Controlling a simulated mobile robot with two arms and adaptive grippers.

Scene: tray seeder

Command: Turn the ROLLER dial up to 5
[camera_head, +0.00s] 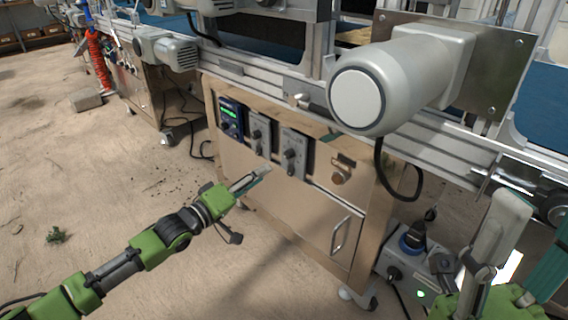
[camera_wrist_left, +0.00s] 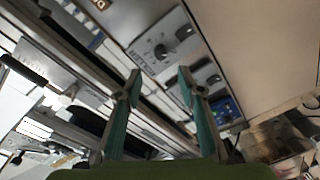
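Two grey control boxes with black knobs, the left box (camera_head: 260,132) and the right box (camera_head: 293,152), sit on the beige cabinet front. My right gripper (camera_head: 495,298) is partly cut off at the lower right.
A blue unit with a green display (camera_head: 230,118) is left of the boxes. A large grey motor (camera_head: 400,80) overhangs at the right. The floor at left is mostly clear.

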